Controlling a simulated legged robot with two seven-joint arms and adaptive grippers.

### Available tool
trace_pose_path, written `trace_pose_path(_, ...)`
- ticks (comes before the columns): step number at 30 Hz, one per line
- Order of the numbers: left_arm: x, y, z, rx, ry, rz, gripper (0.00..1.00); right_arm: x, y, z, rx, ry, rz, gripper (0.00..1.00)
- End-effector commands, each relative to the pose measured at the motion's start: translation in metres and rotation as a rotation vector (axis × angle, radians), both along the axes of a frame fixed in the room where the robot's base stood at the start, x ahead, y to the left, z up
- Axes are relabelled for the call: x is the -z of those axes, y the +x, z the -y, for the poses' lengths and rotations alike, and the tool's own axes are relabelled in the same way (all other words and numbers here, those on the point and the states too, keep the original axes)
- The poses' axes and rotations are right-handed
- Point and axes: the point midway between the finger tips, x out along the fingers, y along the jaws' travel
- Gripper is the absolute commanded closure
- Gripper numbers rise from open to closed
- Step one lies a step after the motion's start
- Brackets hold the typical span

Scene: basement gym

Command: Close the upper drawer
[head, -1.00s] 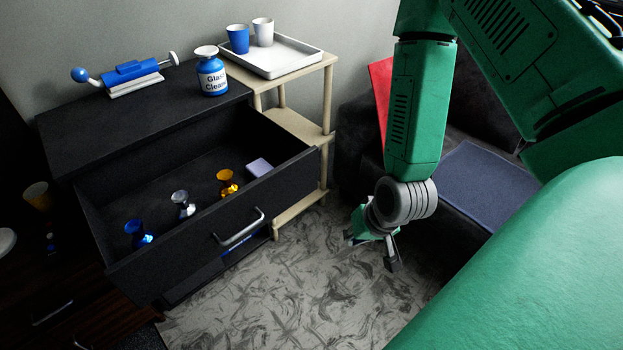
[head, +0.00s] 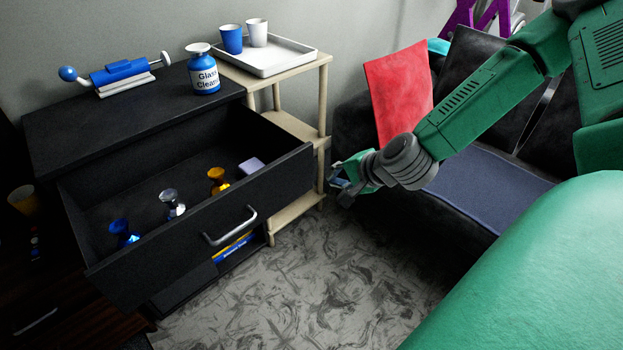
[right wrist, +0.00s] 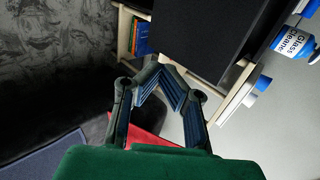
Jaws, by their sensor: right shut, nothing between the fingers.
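The black upper drawer (head: 190,245) is pulled well out of the black dresser (head: 130,122), with its metal bar handle (head: 230,227) on the front. Inside it are a blue cup-like item (head: 122,233), a silver one (head: 172,205), a gold one (head: 217,180) and a pale lilac block (head: 251,166). My right gripper (head: 342,184) is shut and empty, to the right of the drawer's front right corner and apart from it. In the right wrist view the shut fingers (right wrist: 160,74) show before a large dark panel (right wrist: 208,35). My left gripper is not in view.
A wooden shelf (head: 322,95) with a white tray (head: 275,56) and two cups stands right of the dresser. A glass cleaner bottle (head: 203,72) stands on the dresser. A dark sofa with a red cushion (head: 398,90) is at right. The patterned rug (head: 300,280) before the drawer is clear.

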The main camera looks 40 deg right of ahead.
Motion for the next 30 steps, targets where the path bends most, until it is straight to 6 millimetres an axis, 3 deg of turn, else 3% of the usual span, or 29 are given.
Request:
trace_pose_path(1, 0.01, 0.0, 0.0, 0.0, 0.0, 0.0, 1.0, 0.015, 0.008, 0.0, -0.002, -0.004, -0.004, 1.0)
trace_pose_path(7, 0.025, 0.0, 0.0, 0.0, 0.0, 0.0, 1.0, 0.041, 0.038, -0.004, -0.002, -0.002, -0.003, 1.0)
trace_pose_path(13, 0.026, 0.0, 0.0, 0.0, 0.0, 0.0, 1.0, 0.035, 0.067, -0.006, -0.002, -0.004, 0.001, 1.0)
trace_pose_path(30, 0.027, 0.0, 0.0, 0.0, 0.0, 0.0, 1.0, 0.035, 0.077, -0.007, -0.001, 0.0, 0.0, 1.0)
